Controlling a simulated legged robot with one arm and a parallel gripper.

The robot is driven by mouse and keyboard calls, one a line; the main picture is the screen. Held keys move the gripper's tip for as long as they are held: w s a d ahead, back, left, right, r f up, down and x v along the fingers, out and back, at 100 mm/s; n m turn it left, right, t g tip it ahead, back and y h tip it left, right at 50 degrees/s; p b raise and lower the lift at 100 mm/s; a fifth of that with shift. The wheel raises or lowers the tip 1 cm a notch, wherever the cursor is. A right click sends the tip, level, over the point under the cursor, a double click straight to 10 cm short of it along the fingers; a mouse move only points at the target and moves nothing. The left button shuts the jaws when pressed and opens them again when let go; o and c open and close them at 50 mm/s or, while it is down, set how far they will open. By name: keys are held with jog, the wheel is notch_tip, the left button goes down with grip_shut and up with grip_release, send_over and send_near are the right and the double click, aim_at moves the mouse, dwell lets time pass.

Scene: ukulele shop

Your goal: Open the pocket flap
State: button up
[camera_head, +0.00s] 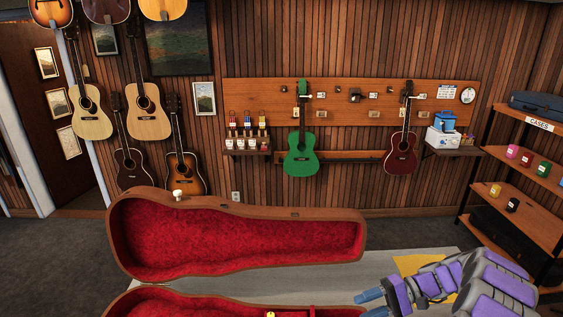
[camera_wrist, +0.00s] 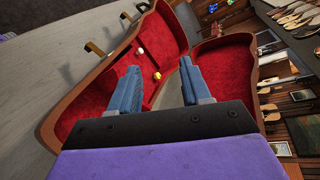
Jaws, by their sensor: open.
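An open instrument case with red lining lies in front of me; its raised lid (camera_head: 235,240) fills the lower middle of the head view. The bottom half (camera_head: 140,300) is cut off by the frame's lower edge. In the wrist view, a small yellow piece (camera_wrist: 157,75) and a white piece (camera_wrist: 140,50) show inside the case's bottom half (camera_wrist: 85,125). The yellow piece (camera_head: 270,314) also shows at the head view's bottom edge, beside a red divider. I cannot make out the pocket flap clearly. My gripper (camera_wrist: 159,65) is open and empty, with its blue fingers toward the case interior.
The case lies on a grey table (camera_head: 400,262) with a yellow sheet (camera_head: 412,263) at the right. A wooden shelf (camera_head: 520,205) stands right; guitars hang on the back wall.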

jog(key=s+a+r+n+g+h+b, duration=0.1)
jog(key=s+a+r+h+b, duration=0.1)
jog(key=s+a+r+h, duration=0.4)
jog(key=s+a+r+n+g+h+b, duration=0.1)
jog(key=s+a+r+n+g+b, duration=0.1)
jog(key=s+a, duration=0.65)
jog(key=s+d+f+t+h+b, duration=0.1)
jog(key=s+d+f+h+b, duration=0.1)
jog(key=s, duration=0.7)
jog(key=s+d+f+t+h+b, duration=0.2)
jog(key=s+h, duration=0.3)
jog(key=s, duration=0.5)
jog(key=shift+d+n, duration=0.25)
jog(key=shift+n, duration=0.05)
jog(key=shift+f, duration=0.1)
